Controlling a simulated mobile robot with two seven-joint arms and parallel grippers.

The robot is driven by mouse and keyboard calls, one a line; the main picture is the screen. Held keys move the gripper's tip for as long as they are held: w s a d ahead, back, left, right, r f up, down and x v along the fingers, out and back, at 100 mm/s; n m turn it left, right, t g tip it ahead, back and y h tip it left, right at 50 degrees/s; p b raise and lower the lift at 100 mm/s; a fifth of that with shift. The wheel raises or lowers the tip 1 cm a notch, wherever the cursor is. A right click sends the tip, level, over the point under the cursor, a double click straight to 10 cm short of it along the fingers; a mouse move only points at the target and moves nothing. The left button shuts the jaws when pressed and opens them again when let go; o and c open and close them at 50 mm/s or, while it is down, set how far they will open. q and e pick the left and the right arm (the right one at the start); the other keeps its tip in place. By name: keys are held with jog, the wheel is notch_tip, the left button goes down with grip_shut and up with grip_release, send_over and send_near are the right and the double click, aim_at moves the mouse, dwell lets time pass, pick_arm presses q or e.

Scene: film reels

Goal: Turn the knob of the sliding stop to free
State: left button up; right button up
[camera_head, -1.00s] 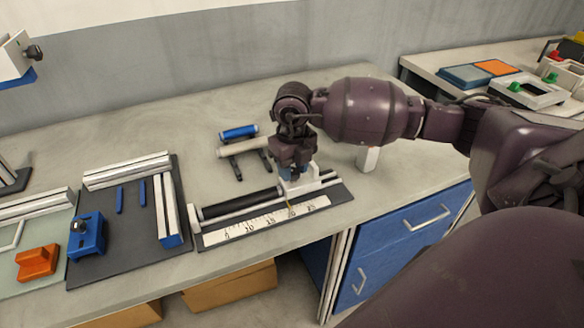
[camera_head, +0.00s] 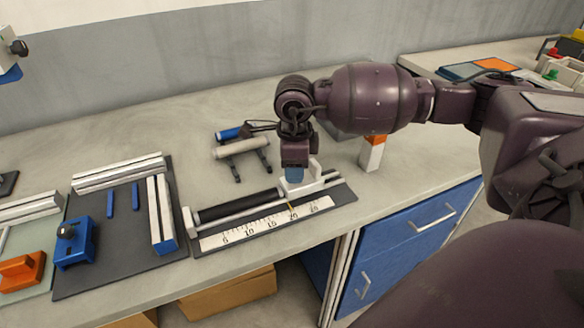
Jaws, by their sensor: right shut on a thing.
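The sliding stop (camera_head: 305,182) is a white block on a rail at the right end of a dark base with a white number scale (camera_head: 265,222). A black roller (camera_head: 240,206) lies along the rail to its left. My right gripper (camera_head: 294,172) points straight down over the stop and is shut on its knob, of which only a bit of blue shows under the jaws. Which way the knob is turned is hidden. My left gripper is not in view.
Behind the stop, a rack (camera_head: 240,150) holds a blue and a pale roll. A white block with an orange top (camera_head: 372,152) stands to the right. A dark board (camera_head: 110,245) with white rails and a blue clamp (camera_head: 74,242) lies left.

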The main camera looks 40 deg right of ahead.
jog(key=shift+f+n+b, duration=0.1)
jog(key=shift+n+b, duration=0.2)
jog(key=shift+n, duration=0.6)
jog(key=n+b, duration=0.1)
jog(key=n, duration=0.1)
jog(key=shift+n, duration=0.4)
jog(key=n+b, duration=0.1)
jog(key=n, duration=0.2)
jog(key=shift+n, duration=0.3)
jog(key=n+b, duration=0.1)
jog(key=n, duration=0.2)
jog(key=shift+n, duration=0.3)
jog(key=n+b, duration=0.1)
jog(key=n, duration=0.1)
jog(key=shift+n, duration=0.4)
pick_arm(q)
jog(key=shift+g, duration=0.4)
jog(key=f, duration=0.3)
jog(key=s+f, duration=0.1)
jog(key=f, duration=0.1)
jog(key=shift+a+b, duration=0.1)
jog(key=shift+b, duration=0.3)
pick_arm(e)
jog(key=shift+n, duration=0.6)
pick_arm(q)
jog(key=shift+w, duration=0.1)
pick_arm(e)
jog(key=shift+r, duration=0.2)
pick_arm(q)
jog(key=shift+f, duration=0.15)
